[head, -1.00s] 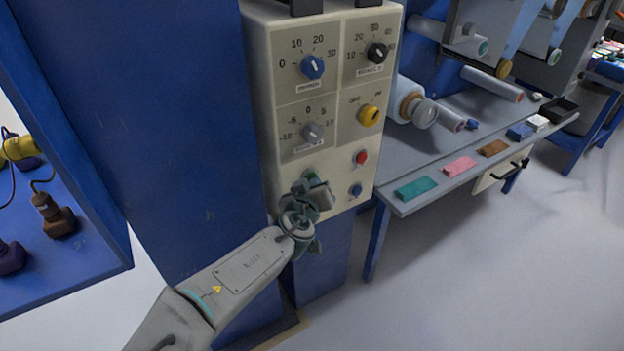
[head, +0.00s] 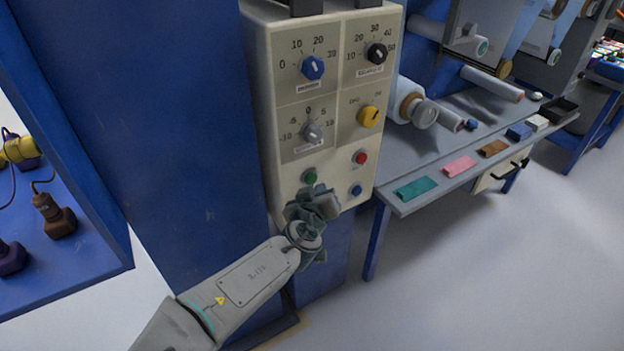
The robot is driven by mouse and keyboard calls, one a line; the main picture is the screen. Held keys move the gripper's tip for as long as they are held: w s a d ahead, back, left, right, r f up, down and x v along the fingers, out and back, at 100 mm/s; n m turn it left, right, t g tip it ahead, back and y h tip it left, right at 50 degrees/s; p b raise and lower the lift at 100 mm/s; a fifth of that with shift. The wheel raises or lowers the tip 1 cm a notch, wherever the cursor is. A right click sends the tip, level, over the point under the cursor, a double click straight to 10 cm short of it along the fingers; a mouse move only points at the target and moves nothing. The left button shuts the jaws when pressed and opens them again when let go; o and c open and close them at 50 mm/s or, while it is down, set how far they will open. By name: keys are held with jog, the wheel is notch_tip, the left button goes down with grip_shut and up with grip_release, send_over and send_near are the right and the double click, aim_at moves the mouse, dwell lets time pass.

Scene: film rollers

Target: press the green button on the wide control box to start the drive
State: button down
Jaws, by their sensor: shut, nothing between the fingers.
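The wide control box (head: 262,110) is cream coloured and stands upright in the middle of the head view. Its front carries a blue, a black, a grey and a yellow knob. The green button (head: 310,176) is low on the left of its front, in plain view. A red button (head: 360,157) is to its right, and a blue button (head: 356,190) sits below the red one. My gripper (head: 316,200) is shut and empty, just below the green button and in front of the box's lower edge. I cannot tell whether it touches the box.
A blue column (head: 150,110) stands left of the box. To the right is a grey bench (head: 410,165) with rollers and several coloured pieces on it. The floor at lower right is clear.

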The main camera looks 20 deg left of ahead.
jog(key=s+d, duration=0.3)
jog(key=shift+d+p, duration=0.15)
jog(key=shift+p, duration=0.2)
dwell(0.5)
jog(key=s+d+f+m+g+h+p, duration=0.1)
jog(key=d+f+m+g+h+p, duration=0.15)
jog(key=d+g, duration=0.4)
jog(key=s+d+f+m+g+h+p, duration=0.1)
jog(key=d+f+m+g+h+p, duration=0.2)
jog(key=d, duration=0.7)
jog(key=s+d+r+y+p, duration=0.1)
jog(key=s+d+r+p, duration=0.2)
jog(key=r, duration=0.7)
jog(key=s+d+r+m+g+y+p, duration=0.1)
jog(key=s+d+r+p, duration=0.3)
jog(key=r, duration=0.6)
jog(key=s+d+r+g+y+p, duration=0.1)
jog(key=s+d+r+y+p, duration=0.1)
jog(key=s+d+r+p, duration=0.2)
jog(key=s+v, duration=0.1)
jog(key=v, duration=0.6)
jog(key=shift+d+f, duration=0.15)
jog(key=shift+d, duration=0.2)
